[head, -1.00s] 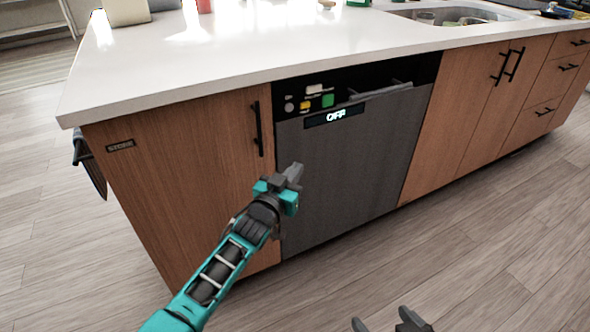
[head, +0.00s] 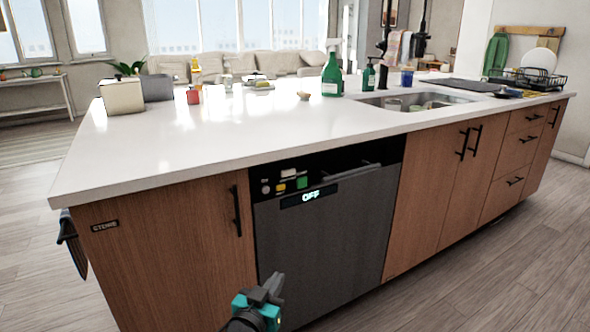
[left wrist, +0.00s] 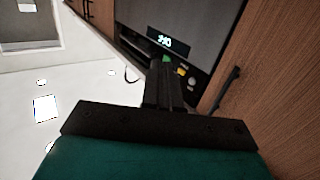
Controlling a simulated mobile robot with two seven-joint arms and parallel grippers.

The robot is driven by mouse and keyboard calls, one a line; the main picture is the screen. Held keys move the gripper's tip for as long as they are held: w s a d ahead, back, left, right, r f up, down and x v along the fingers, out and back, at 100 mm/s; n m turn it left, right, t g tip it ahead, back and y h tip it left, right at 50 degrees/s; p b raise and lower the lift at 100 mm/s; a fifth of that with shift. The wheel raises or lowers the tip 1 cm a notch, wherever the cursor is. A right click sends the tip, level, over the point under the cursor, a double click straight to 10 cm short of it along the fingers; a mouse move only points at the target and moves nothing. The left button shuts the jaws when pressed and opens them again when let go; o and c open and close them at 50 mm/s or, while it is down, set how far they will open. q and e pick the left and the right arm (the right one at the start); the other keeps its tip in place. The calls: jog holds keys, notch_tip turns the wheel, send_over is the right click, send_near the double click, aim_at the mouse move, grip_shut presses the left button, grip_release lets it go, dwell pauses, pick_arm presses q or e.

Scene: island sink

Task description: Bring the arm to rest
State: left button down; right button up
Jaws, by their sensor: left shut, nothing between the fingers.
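My left gripper (head: 268,288) is shut and empty. In the head view it is low in the picture, in front of the closed dishwasher (head: 335,235), whose display reads OFF. It also shows in the left wrist view (left wrist: 163,75), with its closed fingers pointing towards the dishwasher panel. I cannot tell the exact gap to the dishwasher, but no contact shows. My right gripper is not in view.
The wooden island (head: 165,260) with a white countertop (head: 215,135) fills the middle. On it are a sink (head: 420,101), a green bottle (head: 332,75), a canister (head: 122,96) and a dish rack (head: 540,80). The floor (head: 470,280) at right is clear.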

pick_arm(q)
jog(key=s+a+f+n+g+y, duration=0.1)
jog(key=s+a+f+g+y, duration=0.3)
jog(key=s, duration=0.9)
jog(key=s+a+f+g+h, duration=0.1)
jog(key=s+a+f, duration=0.35)
jog(key=s, duration=0.85)
jog(key=s+a+r+p, duration=0.1)
jog(key=a+r+p, duration=0.1)
jog(key=r+p, duration=0.4)
jog(key=s+a+r+y+p, duration=0.1)
jog(key=a+r+p, duration=0.1)
jog(key=r+p, duration=0.5)
jog(key=p, duration=0.2)
jog(key=shift+s+r+p, duration=0.25)
jog(key=shift+r+p, duration=0.05)
jog(key=shift+p, duration=0.05)
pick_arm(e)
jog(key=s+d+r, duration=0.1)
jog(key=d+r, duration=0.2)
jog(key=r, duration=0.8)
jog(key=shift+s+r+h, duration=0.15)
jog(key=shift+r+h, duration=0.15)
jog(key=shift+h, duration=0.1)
pick_arm(q)
jog(key=shift+a, duration=0.1)
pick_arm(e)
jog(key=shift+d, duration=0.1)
